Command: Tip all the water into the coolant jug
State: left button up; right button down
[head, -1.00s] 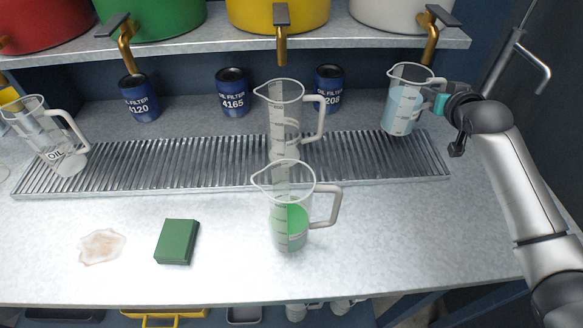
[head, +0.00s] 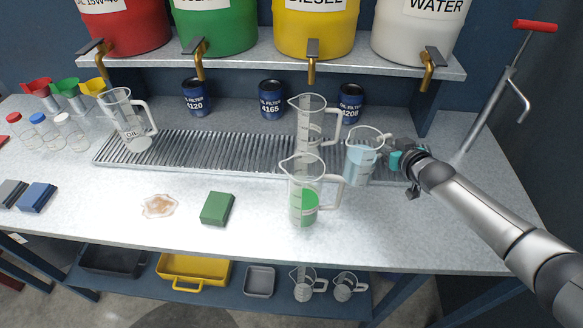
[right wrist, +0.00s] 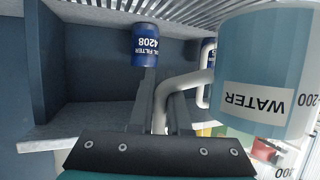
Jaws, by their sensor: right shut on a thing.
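The water jug (head: 358,166), a clear measuring jug with pale blue water, is held by its handle in my right gripper (head: 395,160). It looks close to upright, over the right part of the grate. In the right wrist view my right gripper (right wrist: 160,112) is shut on the pale handle, and the WATER label (right wrist: 258,100) shows upside down. The coolant jug (head: 304,203), holding green liquid, stands on the counter to the left of and nearer than the water jug; its own label is not readable. My left gripper is not in view.
A clear jug (head: 308,128) stands on the drip grate (head: 235,150) just behind the coolant jug. The OIL jug (head: 130,125) is at the left. A green block (head: 217,208) and a brown spill (head: 158,206) lie on the counter. Taps overhang the grate.

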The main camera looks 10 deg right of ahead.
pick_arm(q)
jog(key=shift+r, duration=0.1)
pick_arm(e)
jog(key=shift+a, duration=0.1)
jog(key=r+n+p, duration=0.1)
jog(key=r, duration=0.1)
jog(key=a+r+n+h+p, duration=0.1)
jog(key=r+p, duration=0.1)
jog(key=shift+s+a+t, duration=0.15)
jog(key=shift+a+t, duration=0.05)
jog(key=shift+t, duration=0.1)
notch_tip(320, 180, up, 10)
jog(key=n+t+h+b, duration=0.2)
jog(key=n+h, duration=0.1)
jog(key=n, duration=0.3)
send_over(385, 136)
jog(key=w+a, duration=0.2)
jog(key=a, duration=0.2)
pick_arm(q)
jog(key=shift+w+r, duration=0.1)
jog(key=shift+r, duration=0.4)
pick_arm(e)
jog(key=shift+a+r+t, duration=0.25)
jog(key=shift+a+t, duration=0.15)
jog(key=shift+a, duration=0.05)
